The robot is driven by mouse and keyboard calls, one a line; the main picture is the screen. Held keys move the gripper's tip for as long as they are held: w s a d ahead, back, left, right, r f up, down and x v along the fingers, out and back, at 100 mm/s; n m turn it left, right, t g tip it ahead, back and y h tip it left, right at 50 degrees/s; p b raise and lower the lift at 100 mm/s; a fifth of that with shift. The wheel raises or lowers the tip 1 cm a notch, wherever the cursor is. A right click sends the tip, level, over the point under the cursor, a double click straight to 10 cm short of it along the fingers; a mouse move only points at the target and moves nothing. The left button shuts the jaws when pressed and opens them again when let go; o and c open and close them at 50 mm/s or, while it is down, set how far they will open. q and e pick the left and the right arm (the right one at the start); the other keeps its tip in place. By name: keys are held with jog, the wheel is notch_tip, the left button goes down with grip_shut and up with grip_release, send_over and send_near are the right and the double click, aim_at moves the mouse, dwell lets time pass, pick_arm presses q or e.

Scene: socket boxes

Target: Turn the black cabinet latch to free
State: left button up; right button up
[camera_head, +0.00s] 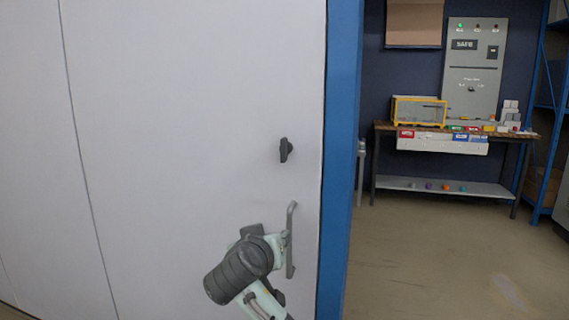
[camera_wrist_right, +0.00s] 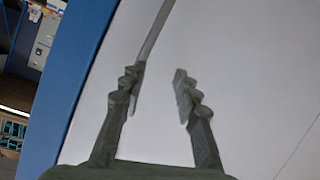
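The black cabinet latch (camera_head: 285,150) is a small dark knob on the pale door (camera_head: 190,110), near its right edge. It looks roughly upright. Below it is a grey vertical bar handle (camera_head: 291,225). My right gripper (camera_head: 284,240) is at this handle, well below the latch, partly hidden by its own wrist. In the right wrist view my right gripper (camera_wrist_right: 160,95) is open. The handle (camera_wrist_right: 152,35) reaches down to the inner side of the left finger; I cannot tell whether they touch. The latch is not seen in that view. My left gripper is not in view.
A blue post (camera_head: 341,150) borders the door on the right. Beyond it, a workbench (camera_head: 450,133) carries a yellow-framed box (camera_head: 419,110) and small coloured items, with a grey panel (camera_head: 474,70) behind. Open floor (camera_head: 430,250) lies in front of the bench.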

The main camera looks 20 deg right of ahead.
aim_at(282, 142)
notch_tip(282, 142, up, 19)
jog(key=s+a+m+t+h, duration=0.1)
jog(key=s+m+t+h, duration=0.2)
jog(key=m, duration=0.1)
jog(key=shift+h, duration=0.3)
jog(key=p+x, duration=0.1)
jog(key=x, duration=0.7)
jog(key=shift+w+a, duration=0.1)
jog(key=shift+a, duration=0.15)
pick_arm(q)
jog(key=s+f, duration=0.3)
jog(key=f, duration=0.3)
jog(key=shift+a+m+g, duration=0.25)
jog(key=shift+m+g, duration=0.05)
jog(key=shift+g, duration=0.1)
pick_arm(e)
grip_shut()
